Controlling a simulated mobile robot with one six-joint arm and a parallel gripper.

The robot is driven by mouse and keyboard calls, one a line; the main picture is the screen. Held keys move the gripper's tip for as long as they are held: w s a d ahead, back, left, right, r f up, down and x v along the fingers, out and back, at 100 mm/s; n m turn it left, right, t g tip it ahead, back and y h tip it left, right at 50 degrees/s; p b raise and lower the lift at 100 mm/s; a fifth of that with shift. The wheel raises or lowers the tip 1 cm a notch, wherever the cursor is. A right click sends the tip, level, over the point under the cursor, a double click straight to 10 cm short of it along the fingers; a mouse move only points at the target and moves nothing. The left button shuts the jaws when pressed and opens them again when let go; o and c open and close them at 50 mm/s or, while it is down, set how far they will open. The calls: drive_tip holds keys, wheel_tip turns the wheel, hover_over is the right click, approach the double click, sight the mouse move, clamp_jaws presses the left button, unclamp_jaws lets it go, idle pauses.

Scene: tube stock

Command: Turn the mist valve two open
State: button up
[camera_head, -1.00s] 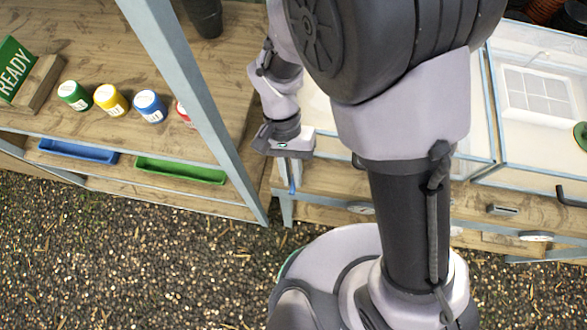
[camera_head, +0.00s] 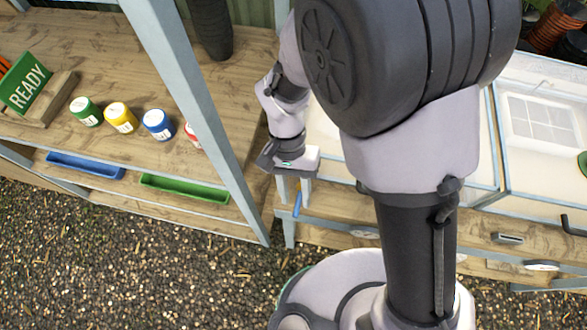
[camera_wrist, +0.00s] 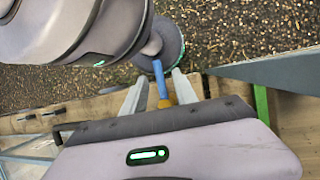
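A blue lever (camera_wrist: 159,76) on a brass-coloured body (camera_wrist: 165,102) shows in the wrist view; it looks like a mist valve, but no number is readable. The blue lever also shows in the head view (camera_head: 297,204), hanging at the front of the bench near its left leg. My gripper (camera_wrist: 161,82) has its two fingers on either side of the lever, with a visible gap on each side, so it is open around it and not clamped. In the head view my gripper (camera_head: 294,188) points down at the bench edge. The valve body is mostly hidden there.
A wooden shelf stands at left with green (camera_head: 85,111), yellow (camera_head: 121,117) and blue (camera_head: 158,124) pots and a READY sign (camera_head: 25,82). A grey-blue post (camera_head: 195,110) rises close left of my gripper. Gravel floor (camera_head: 120,270) lies open in front.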

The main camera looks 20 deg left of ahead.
drive_tip(key=p+v, duration=0.5)
drive_tip(key=v, duration=1.1)
drive_tip(key=shift+p, duration=0.3)
drive_tip(key=shift+w+r, duration=0.1)
drive_tip(key=shift+r, duration=0.05)
